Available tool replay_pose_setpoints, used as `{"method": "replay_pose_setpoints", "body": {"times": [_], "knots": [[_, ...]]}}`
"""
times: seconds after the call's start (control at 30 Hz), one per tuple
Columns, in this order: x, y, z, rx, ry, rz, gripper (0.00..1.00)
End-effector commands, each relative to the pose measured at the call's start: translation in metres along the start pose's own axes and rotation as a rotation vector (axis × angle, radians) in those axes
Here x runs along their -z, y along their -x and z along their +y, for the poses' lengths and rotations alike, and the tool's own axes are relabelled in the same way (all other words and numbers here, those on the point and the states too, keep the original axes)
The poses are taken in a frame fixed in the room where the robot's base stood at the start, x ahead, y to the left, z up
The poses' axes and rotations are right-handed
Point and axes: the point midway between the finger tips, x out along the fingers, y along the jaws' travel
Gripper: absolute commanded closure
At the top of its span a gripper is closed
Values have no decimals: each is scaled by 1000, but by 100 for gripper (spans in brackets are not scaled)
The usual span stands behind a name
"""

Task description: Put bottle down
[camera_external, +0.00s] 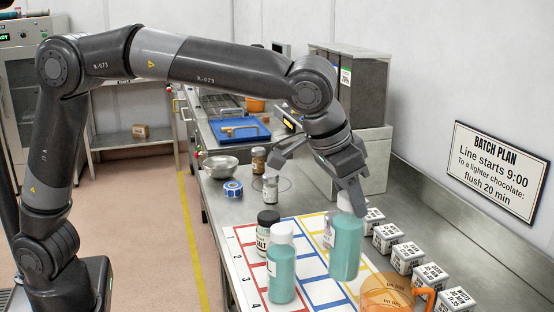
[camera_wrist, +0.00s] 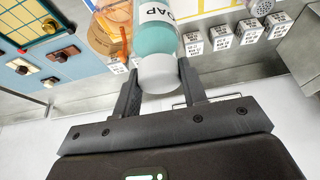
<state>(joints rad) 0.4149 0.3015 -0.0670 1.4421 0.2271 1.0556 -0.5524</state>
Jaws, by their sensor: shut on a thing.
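My gripper (camera_external: 351,196) is shut on the white cap end of a teal bottle (camera_external: 345,250), which hangs roughly upright below it over the right side of the marked mat. I cannot tell whether its base touches the mat. In the wrist view the fingers (camera_wrist: 159,82) sit on both sides of the cap, and the bottle (camera_wrist: 156,38) shows a white label reading "OAP", its first letter cut off. A second teal bottle with a white cap (camera_external: 281,268) stands on the mat to the left, apart from the held one.
The mat (camera_external: 243,262) has red, blue and yellow squares. A dark-capped salt jar (camera_external: 267,228) stands behind the second bottle. A row of labelled white cubes (camera_external: 408,257) runs along the right. An amber bowl (camera_external: 386,291) with an orange handle is close in front.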

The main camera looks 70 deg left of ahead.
Motion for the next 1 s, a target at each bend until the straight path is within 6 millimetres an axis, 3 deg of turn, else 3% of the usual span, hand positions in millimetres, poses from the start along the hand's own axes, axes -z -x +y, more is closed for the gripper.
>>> {"method": "replay_pose_setpoints", "body": {"times": [0.43,0.63,0.9,1.0], "knots": [[36,-69,-58,1,3,-1,100],[40,-80,-64,0,0,0,100],[26,-111,-64,0,0,-1,100],[25,-114,-64,0,0,1,100]]}}
